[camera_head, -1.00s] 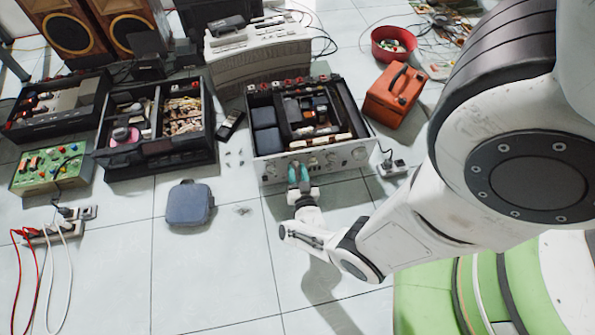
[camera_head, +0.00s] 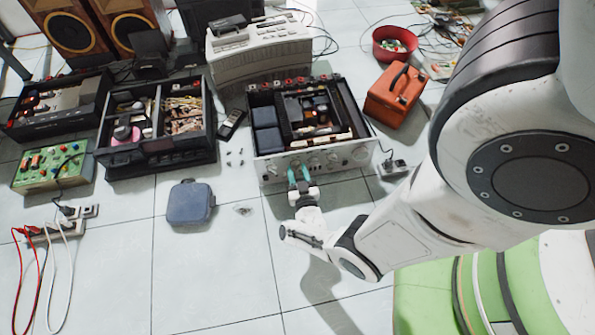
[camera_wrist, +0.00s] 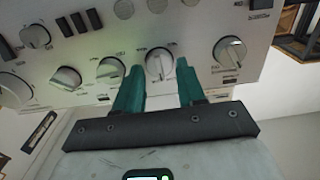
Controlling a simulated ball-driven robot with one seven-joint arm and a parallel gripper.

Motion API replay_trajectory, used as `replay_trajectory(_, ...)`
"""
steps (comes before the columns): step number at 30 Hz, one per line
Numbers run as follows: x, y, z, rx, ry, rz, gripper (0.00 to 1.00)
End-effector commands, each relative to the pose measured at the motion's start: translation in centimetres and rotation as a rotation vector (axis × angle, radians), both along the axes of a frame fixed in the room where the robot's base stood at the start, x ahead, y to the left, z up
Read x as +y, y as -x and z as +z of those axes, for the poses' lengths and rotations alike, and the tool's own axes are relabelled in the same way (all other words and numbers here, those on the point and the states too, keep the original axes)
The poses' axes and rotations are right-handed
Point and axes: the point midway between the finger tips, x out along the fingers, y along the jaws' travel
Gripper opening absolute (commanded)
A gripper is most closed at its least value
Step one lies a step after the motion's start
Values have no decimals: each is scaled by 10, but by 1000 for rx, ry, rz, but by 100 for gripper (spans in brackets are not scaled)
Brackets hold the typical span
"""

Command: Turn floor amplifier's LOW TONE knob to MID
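The floor amplifier (camera_head: 350,158) stands open-topped on the tiles, its silver front panel facing my arm. In the wrist view the panel (camera_wrist: 200,20) has a row of round silver knobs. My gripper (camera_wrist: 160,75) has two teal fingers, spread apart. One knob (camera_wrist: 159,64) sits between the fingertips, with a gap on each side. Another knob (camera_wrist: 111,70) is just left of the left finger, and a larger knob (camera_wrist: 228,52) is to the right. The labels are too small to read, so I cannot tell which knob is LOW TONE. In the head view my gripper (camera_head: 299,175) is at the panel's lower front.
An orange box (camera_head: 398,95) stands right of the amplifier, with a power strip (camera_head: 393,168) on the floor below it. A dark blue case (camera_head: 190,202) lies left of my gripper. Open dark chassis (camera_head: 155,150) stand further left. The front floor is mostly clear.

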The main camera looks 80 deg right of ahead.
Motion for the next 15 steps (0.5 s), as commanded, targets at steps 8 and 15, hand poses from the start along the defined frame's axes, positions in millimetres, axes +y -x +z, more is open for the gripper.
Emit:
replay_trajectory(8, -1, 0, 1, -2, 3, -1, 57)
replay_trajectory(15, 4, 1, 2, -2, 3, 1, 57)
